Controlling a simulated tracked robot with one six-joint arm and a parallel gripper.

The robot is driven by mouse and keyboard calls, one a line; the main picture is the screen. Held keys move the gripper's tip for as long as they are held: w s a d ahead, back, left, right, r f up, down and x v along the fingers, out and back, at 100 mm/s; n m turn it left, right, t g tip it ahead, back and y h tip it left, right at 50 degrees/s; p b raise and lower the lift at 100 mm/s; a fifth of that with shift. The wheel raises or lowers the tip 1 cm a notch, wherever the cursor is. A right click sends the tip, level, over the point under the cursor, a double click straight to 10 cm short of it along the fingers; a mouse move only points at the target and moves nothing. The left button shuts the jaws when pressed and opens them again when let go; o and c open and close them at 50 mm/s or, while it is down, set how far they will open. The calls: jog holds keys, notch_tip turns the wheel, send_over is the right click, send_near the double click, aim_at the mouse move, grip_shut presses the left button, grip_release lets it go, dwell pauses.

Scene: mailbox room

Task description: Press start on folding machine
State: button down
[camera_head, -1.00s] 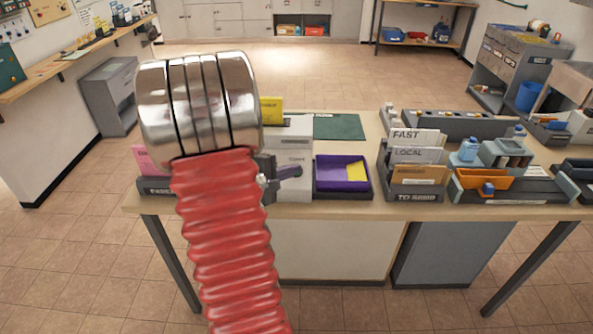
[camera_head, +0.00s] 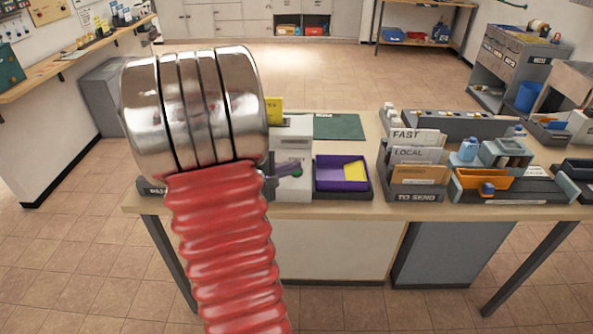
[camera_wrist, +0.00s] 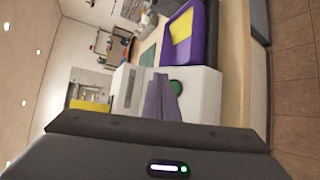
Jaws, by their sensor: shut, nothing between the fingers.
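The folding machine (camera_head: 292,132) is a white and grey box on the table, left of the purple tray. Its round green button (camera_head: 297,174) shows on the front face, and also in the wrist view (camera_wrist: 176,86). My gripper (camera_head: 289,169) has purple fingers that are shut and empty, with the tips right at the button. In the wrist view the fingers (camera_wrist: 164,80) overlap the button's edge. I cannot tell whether they touch it. My red arm hides the left part of the machine in the head view.
A purple tray (camera_head: 328,181) with a yellow sheet stands just right of the machine. A green mat (camera_head: 338,127) lies behind. The floor in front of the table (camera_head: 345,309) is clear.

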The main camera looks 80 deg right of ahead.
jog(key=a+r, duration=0.1)
jog(key=r, duration=0.1)
jog(key=shift+s+a+r, duration=0.2)
jog(key=shift+a+r, duration=0.15)
jog(key=shift+a, duration=0.05)
dwell(0.9)
jog(key=s+a+f+m+y, duration=0.15)
jog(key=a+f+y, duration=0.35)
jog(key=a, duration=0.6)
jog(key=w+a+r+t+y, duration=0.2)
jog(key=w+a+t, duration=0.2)
jog(key=w+a, duration=0.6)
jog(key=w+a+r+t+y, duration=0.25)
jog(key=w+a, duration=0.25)
jog(key=a, duration=0.9)
jog(key=w+a+r+n+t+y, duration=0.1)
jog(key=a+r+t, duration=0.1)
jog(key=a, duration=0.6)
jog(key=w+a+r+n+t+y, duration=0.2)
jog(key=a+r, duration=0.3)
jog(key=a, duration=0.4)
jog(key=shift+w+t, duration=0.2)
jog(key=shift+t, duration=0.45)
